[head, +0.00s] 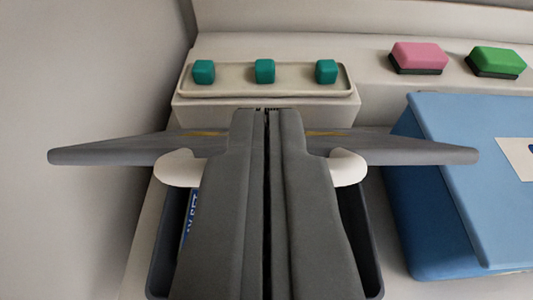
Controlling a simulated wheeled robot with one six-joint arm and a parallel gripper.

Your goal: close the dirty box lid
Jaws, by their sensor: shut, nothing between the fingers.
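My gripper (265,113) is in the middle of the head view, its long grey fingers shut together with nothing between them. A blue box (408,212) stands at the right, with a flat blue lid (455,180) lying over its top. The lid carries a pale label, cut off by the picture's right edge. Whether the lid sits fully down I cannot tell. My gripper is to the left of this box and apart from it. No wording that marks a box as dirty is readable.
A dark grey bin (168,240) lies under my gripper, mostly hidden, with a blue lettered label inside. Behind it, a beige tray (220,92) holds three teal cubes (265,71). A pink block (418,56) and a green block (496,61) sit at the back right. A wall bounds the left.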

